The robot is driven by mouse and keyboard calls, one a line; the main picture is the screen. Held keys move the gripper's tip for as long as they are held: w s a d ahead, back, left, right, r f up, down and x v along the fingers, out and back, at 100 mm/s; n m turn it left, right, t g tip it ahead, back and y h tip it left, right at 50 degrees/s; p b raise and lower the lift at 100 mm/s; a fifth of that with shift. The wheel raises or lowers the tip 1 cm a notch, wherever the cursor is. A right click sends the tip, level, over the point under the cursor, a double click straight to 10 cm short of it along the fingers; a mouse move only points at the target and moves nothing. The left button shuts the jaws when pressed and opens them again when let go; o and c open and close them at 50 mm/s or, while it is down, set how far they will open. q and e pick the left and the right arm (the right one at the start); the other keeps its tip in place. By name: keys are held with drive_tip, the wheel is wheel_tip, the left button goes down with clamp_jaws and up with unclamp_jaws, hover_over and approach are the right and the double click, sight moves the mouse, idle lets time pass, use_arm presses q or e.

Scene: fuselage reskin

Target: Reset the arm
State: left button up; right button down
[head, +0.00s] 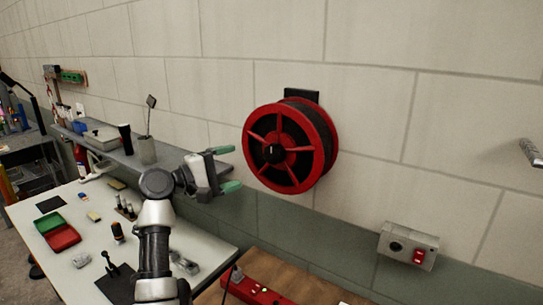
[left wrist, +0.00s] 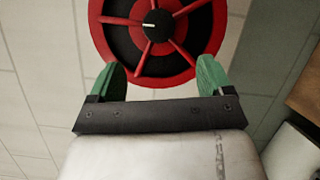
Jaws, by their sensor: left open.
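My left gripper (head: 228,169) has green fingertips and is raised above the white table, in front of the wall. Its fingers are spread apart with nothing between them. In the left wrist view my left gripper (left wrist: 156,82) points toward a red reel (left wrist: 155,35), which lies beyond the fingertips. In the head view the red reel (head: 290,146) with a dark core hangs on the wall, to the right of the gripper and apart from it. My right gripper is not in view.
The white table (head: 85,225) holds a green and red tray (head: 57,232) and several small items. A shelf (head: 125,155) runs along the wall. A red device (head: 254,290) lies on a brown surface (head: 310,285). A switch box (head: 408,246) is on the wall at right.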

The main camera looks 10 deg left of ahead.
use_arm(q)
drive_tip(key=s+d+f+m+g+y, duration=0.1)
drive_tip(key=s+f+m+g+y, duration=0.1)
drive_tip(key=s+f, duration=0.55)
drive_tip(key=s+d+f+m+g+y, duration=0.1)
drive_tip(key=s+f+m+y, duration=0.2)
drive_tip(key=f, duration=0.7)
drive_tip(key=s+d+f+m+g+y, duration=0.1)
drive_tip(key=s+f+g+y, duration=0.1)
drive_tip(key=s+f, duration=0.55)
drive_tip(key=s+f+m+g+y, duration=0.2)
drive_tip(key=s+f+m+y, duration=0.15)
drive_tip(key=s, duration=0.75)
drive_tip(key=s+f+m+g+y, duration=0.2)
drive_tip(key=s+f+m, duration=0.25)
drive_tip(key=s, duration=0.75)
wheel_tip(320, 180, down, 33)
drive_tip(key=s+g+b, duration=0.1)
drive_tip(key=g+b, duration=0.1)
drive_tip(key=b, duration=0.3)
drive_tip(key=s+a+f+g+b, duration=0.1)
drive_tip(key=s+a+f+b, duration=0.2)
drive_tip(key=s+f, duration=1.2)
wheel_tip(320, 180, down, 3)
drive_tip(key=shift+s+a+r, duration=0.1)
drive_tip(key=shift+s+a, duration=0.1)
drive_tip(key=shift+s, duration=0.15)
